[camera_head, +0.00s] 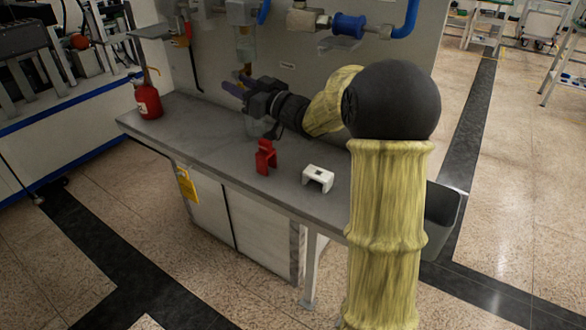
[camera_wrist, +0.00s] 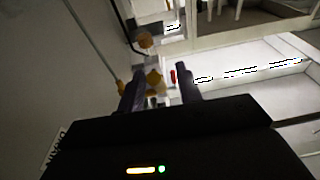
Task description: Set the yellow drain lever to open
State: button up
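My gripper (camera_head: 238,88) reaches out along the back panel above the grey bench. In the wrist view its two dark fingers (camera_wrist: 160,88) stand apart with a gap between them, so it is open. A small yellow piece (camera_wrist: 154,79), which looks like the drain lever, shows between the fingertips.
On the bench (camera_head: 215,150) stand a red can (camera_head: 148,101) at the left end, a red bracket (camera_head: 265,158) and a white bracket (camera_head: 318,178) near the front. Blue and metal pipe fittings (camera_head: 348,26) stick out from the panel (camera_head: 300,75) above my arm.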

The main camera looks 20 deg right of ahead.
jog(key=shift+d+r+g+h+p, duration=0.1)
jog(key=shift+r+g+h+p, duration=0.35)
jog(key=shift+p, duration=0.4)
jog(key=shift+s+d+g+h+p, duration=0.15)
jog(key=shift+s+g+h+p, duration=0.25)
jog(key=shift+p, duration=0.55)
jog(key=v, duration=1.7)
jog(key=s+a+f+m+g+h+p, duration=0.3)
jog(key=s+a+f+g+h+p, duration=0.1)
jog(key=s+p, duration=0.3)
jog(key=s+a+f+m+g+h+p, duration=0.4)
jog(key=s+g+h+p, duration=0.2)
jog(key=s+g, duration=0.1)
jog(key=shift+s+f+p, duration=0.25)
jog(key=shift+f+p, duration=0.05)
jog(key=shift+p, duration=0.05)
jog(key=shift+h, duration=0.25)
